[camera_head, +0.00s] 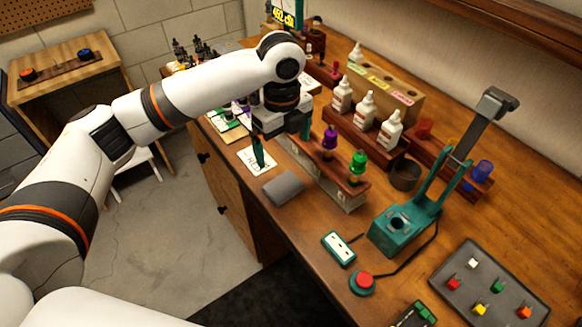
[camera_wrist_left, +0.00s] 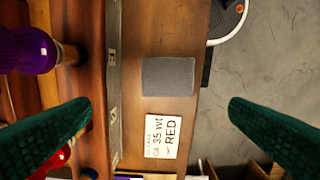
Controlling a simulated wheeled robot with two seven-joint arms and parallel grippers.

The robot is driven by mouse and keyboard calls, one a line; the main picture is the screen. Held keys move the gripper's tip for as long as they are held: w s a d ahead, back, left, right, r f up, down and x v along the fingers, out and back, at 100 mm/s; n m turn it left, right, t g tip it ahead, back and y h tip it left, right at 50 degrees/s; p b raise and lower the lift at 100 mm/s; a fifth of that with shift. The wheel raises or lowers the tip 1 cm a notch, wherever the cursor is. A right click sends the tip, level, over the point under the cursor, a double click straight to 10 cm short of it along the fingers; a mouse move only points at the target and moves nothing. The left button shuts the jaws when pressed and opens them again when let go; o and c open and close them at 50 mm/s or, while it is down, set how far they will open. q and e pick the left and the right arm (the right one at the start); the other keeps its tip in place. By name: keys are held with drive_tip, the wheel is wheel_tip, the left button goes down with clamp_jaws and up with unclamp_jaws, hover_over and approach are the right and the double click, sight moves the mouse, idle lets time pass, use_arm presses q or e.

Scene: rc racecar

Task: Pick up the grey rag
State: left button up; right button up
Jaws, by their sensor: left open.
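The grey rag (camera_head: 283,188) lies folded on the wooden workbench near its front edge, left of the wooden rack with purple and green bottles. In the left wrist view the rag (camera_wrist_left: 169,76) shows as a flat grey rectangle between the two green fingers, farther from the camera than they are. My left gripper (camera_head: 282,146) is open and empty above the bench, behind the rag in the head view; its teal fingers also show in the left wrist view (camera_wrist_left: 160,125). My right gripper is not seen.
A white card marked RED (camera_wrist_left: 163,136) lies beside the rag. The bottle rack (camera_head: 330,172) stands close on the right. A teal press (camera_head: 392,235), a small teal box (camera_head: 338,248) and a red button (camera_head: 362,282) stand nearer the front. Floor lies beyond the bench edge.

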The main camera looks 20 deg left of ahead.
use_arm(q)
drive_tip(key=p, duration=0.1)
hover_over(283, 186)
drive_tip(key=f, duration=0.4)
drive_tip(key=shift+s+a+f, duration=0.1)
drive_tip(key=shift+s+f, duration=0.05)
drive_tip(key=shift+s, duration=0.2)
drive_tip(key=f, duration=0.1)
drive_tip(key=f+p, duration=0.1)
drive_tip(key=f, duration=0.1)
drive_tip(key=shift+w+f, duration=0.3)
drive_tip(key=shift+w, duration=0.1)
wheel_tip(283, 186, down, 2)
drive_tip(key=shift+f, duration=0.5)
drive_tip(key=shift+c, duration=0.6)
drive_tip(key=c, duration=0.9)
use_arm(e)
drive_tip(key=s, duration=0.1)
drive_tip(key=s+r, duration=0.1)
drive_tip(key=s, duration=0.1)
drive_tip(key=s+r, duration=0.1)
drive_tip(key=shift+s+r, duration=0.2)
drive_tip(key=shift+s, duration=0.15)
